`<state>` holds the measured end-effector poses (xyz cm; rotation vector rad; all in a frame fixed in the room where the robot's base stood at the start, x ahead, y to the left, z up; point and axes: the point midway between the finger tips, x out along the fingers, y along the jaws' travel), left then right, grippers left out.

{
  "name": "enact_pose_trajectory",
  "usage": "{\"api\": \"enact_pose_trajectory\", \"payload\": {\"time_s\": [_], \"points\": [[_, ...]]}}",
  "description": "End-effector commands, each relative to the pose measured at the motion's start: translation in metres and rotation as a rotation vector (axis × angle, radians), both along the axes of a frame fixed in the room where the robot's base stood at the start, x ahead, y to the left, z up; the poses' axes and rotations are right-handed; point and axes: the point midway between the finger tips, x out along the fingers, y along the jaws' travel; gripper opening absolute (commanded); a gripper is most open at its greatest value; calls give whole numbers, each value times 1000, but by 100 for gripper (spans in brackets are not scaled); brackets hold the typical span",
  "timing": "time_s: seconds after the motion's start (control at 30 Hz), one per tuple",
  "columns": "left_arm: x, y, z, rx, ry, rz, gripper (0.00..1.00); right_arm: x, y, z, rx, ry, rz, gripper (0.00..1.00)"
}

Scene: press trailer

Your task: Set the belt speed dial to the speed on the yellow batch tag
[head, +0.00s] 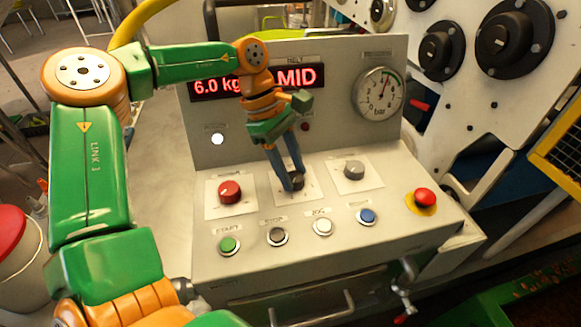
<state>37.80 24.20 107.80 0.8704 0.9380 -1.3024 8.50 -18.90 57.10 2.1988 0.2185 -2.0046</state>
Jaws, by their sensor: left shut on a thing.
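A grey control panel (330,245) stands in front of me. Its middle dial, a small black knob (297,181), sits on a white plate. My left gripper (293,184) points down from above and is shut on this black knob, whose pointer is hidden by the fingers. A red display (297,78) under a small label that seems to say BELT reads MID. A second red display (215,87) reads 6.0 kg, partly covered by my arm. I cannot make out a yellow batch tag. My right gripper is not in view.
A red knob (229,191) and a grey knob (354,170) flank the black one. A red mushroom button (424,198) is at right, a pressure gauge (379,93) behind.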

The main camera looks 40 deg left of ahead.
Motion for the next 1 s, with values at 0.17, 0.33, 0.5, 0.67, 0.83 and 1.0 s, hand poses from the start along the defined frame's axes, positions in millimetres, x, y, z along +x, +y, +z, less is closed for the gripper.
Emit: {"api": "enact_pose_trajectory", "payload": {"time_s": [0.17,0.33,0.5,0.67,0.83,1.0], "points": [[-2,0,-2,1,8,-2,0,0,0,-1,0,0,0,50],[-2,0,-2,1,7,-1,70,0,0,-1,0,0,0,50],[-1,0,-1,1,5,-1,76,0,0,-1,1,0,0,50],[0,1,1,2,2,0,76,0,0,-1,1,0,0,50],[0,13,31,3,-2,3,76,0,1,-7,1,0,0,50],[-1,24,59,3,2,1,76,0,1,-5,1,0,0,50]]}}
